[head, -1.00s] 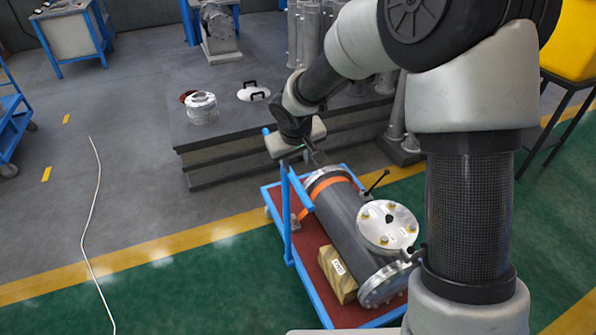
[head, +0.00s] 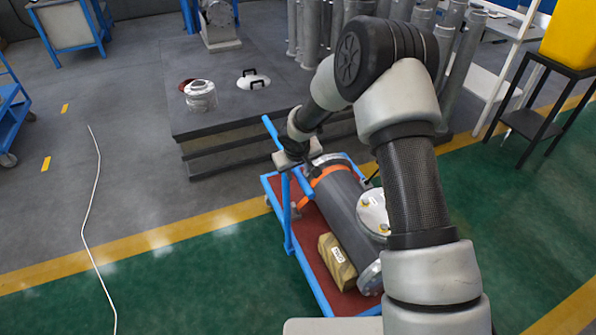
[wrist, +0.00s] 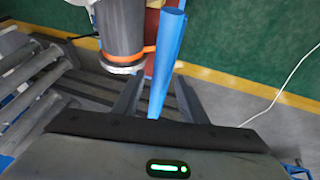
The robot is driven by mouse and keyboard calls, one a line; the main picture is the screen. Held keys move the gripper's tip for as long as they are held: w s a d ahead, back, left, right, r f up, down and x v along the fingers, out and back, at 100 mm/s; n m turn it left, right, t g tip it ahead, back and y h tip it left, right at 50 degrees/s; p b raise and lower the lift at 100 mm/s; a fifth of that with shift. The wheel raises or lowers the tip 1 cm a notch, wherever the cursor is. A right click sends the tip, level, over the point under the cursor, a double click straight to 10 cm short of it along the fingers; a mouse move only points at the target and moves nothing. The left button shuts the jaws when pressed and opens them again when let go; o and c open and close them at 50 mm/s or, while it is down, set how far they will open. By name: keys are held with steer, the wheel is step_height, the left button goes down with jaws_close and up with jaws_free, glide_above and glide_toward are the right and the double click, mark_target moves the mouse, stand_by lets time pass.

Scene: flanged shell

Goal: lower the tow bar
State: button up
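In the wrist view, the blue bar (wrist: 168,50) runs between the two dark fingers of my gripper (wrist: 158,82). The fingers are apart, with a gap on either side of the bar. I cannot tell how deep the bar sits between them.
The cart carries a grey flanged shell (head: 340,200) with an orange strap (head: 328,174) and a wooden block (head: 337,262). A dark stepped platform (head: 230,120) stands close behind. Green floor left of the cart is clear, apart from a white cable (head: 84,225).

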steer(key=shift+f, duration=0.15)
jaws_close()
